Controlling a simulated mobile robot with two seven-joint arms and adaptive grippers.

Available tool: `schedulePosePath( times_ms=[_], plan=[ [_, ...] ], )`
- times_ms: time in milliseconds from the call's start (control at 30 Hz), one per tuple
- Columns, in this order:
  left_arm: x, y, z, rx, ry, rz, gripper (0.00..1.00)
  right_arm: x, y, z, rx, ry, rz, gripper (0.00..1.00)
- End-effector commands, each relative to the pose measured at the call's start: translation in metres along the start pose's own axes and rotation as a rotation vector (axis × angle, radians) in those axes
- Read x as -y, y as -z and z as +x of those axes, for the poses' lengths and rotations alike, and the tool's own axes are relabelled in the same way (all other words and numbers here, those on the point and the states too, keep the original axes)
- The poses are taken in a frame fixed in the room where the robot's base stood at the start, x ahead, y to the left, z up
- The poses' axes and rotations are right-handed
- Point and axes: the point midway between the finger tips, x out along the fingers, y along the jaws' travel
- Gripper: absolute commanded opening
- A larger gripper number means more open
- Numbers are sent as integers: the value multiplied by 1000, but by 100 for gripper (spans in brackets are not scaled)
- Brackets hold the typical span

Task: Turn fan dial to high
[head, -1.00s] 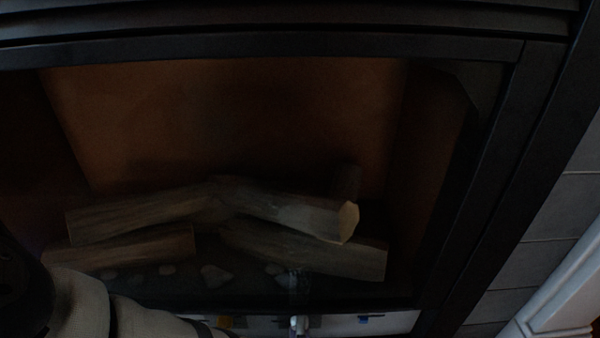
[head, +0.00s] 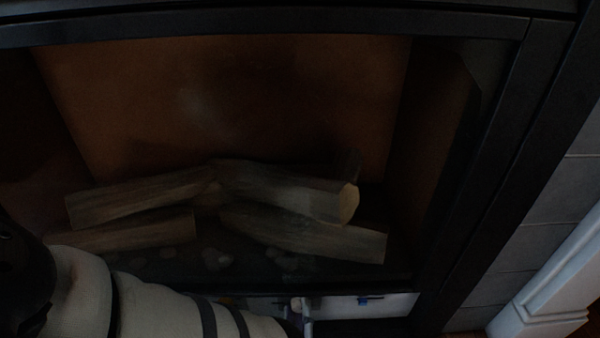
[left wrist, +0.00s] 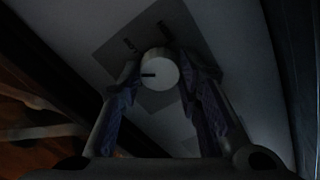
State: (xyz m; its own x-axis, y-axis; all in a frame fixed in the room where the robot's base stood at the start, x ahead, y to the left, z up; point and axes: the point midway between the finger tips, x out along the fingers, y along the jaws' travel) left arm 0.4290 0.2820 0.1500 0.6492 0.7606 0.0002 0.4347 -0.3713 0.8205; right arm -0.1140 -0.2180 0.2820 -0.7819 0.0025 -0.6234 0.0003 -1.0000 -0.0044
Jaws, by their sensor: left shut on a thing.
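The fan dial (left wrist: 160,69) is a round pale knob with a dark pointer mark, on a grey square plate (left wrist: 111,48) in the left wrist view. The mark points to the left in that picture. My left gripper (left wrist: 162,78) has one finger on each side of the dial and is shut on it. In the head view the left gripper (head: 303,311) is at the pale panel below the fireplace glass, mostly hidden by my arm and the dark. My right gripper is in neither view.
A fireplace with several logs (head: 290,190) behind glass fills the head view. A blue control (head: 363,300) sits on the pale panel (head: 390,303), right of my gripper. A black frame (head: 490,170) and white moulding (head: 545,300) stand at right.

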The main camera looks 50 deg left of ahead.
Motion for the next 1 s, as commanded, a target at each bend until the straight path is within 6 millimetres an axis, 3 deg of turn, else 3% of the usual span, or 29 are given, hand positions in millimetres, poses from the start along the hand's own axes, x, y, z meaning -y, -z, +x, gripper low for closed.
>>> schedulePosePath(
  times_ms=[467,500,567,867,1000],
  plan=[
    [0,0,0,-1,0,13,4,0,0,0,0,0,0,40],
    [0,0,0,-1,0,13,40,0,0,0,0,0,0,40],
    [0,0,0,-1,0,13,52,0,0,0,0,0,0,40],
    [0,0,-2,0,1,12,52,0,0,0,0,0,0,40],
    [1,0,-26,2,3,12,52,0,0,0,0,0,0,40]
  ],
)
